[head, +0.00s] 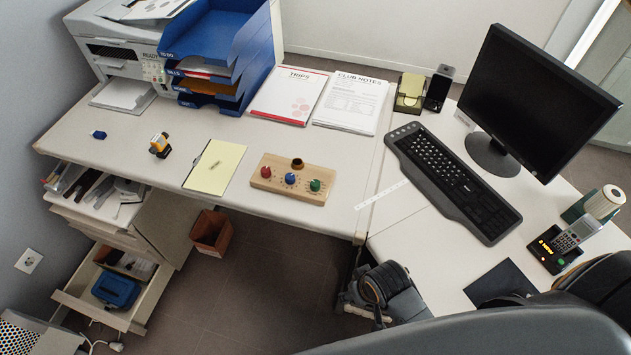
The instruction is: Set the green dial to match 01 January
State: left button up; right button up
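A wooden block (292,180) lies on the white desk, left of the middle of the head view. It carries a red dial (266,172), a blue dial (290,178) and the green dial (315,185) in a row along its front. The green dial is at the right end, with small marks around it too fine to read. A dark round knob (297,163) stands at the block's back edge. I cannot read "01 January" anywhere.
A yellow notepad (215,167) lies left of the block. Papers (289,95) and a blue tray stack (222,40) stand behind. A keyboard (454,184), monitor (537,105) and phone (572,236) are at right. A drawer (70,298) is open below. The desk around the block is mostly clear.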

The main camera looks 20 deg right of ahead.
jog(key=w+a+r+m+g+y+b, duration=0.15)
jog(key=w+a+r+m, duration=0.25)
jog(key=w+a+r, duration=0.75)
jog(key=m+g+h, duration=0.2)
jog(key=m+h, duration=0.1)
jog(key=m, duration=0.9)
send_near(316, 182)
jog(key=shift+y, duration=0.25)
jog(key=f, duration=0.8)
jog(key=shift+s+d+f+p, duration=0.2)
jog(key=shift+d+f+p, duration=0.1)
jog(key=shift+f+p, duration=0.1)
jog(key=shift+c, duration=0.2)
grip_shut()
